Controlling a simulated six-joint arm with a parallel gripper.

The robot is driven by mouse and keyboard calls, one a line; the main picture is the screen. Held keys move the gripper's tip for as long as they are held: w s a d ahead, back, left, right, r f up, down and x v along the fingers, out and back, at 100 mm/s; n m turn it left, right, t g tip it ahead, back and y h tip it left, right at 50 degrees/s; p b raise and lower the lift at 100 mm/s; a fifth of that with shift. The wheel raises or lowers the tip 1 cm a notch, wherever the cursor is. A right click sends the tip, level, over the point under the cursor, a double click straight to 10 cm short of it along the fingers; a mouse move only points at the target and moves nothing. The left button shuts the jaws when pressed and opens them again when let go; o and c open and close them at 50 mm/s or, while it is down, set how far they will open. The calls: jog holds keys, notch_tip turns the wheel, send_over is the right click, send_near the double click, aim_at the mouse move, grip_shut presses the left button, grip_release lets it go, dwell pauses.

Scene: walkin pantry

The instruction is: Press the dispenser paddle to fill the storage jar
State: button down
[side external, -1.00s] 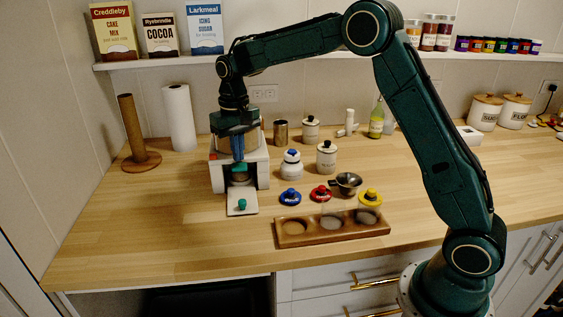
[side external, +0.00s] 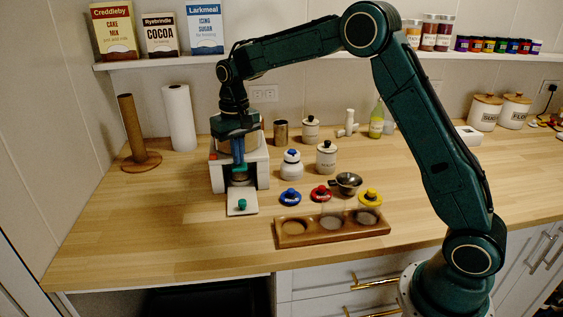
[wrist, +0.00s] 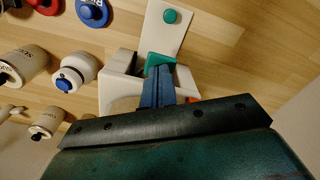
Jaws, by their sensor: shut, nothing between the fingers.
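The white dispenser (side external: 261,172) stands on the counter at left of centre, with a white plate (side external: 236,211) reaching out in front. Its teal paddle (side external: 240,168) is at the front opening and also shows in the wrist view (wrist: 153,62). My gripper (side external: 239,163) points straight down with its blue fingers shut and empty. The fingertips are at the paddle and appear to touch it; in the wrist view the fingers (wrist: 160,72) overlap it. A dim round shape (side external: 240,179) below the paddle may be the storage jar; its fill cannot be seen. A teal knob (side external: 242,205) stands on the plate.
Blue (side external: 290,197), red (side external: 320,194) and yellow (side external: 370,197) knobbed lids are to the right, by a wooden rack (side external: 290,240). A white jar with a blue top (side external: 292,170) stands close right of the dispenser. Paper towel (side external: 180,120) is behind left.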

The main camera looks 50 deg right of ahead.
jog(key=shift+f, duration=0.85)
dwell(0.5)
jog(key=shift+s+f, duration=0.15)
jog(key=shift+f, duration=0.05)
dwell(1.9)
jog(key=shift+r, duration=0.1)
dwell(1.1)
jog(key=shift+r, duration=2)
jog(key=shift+r, duration=0.1)
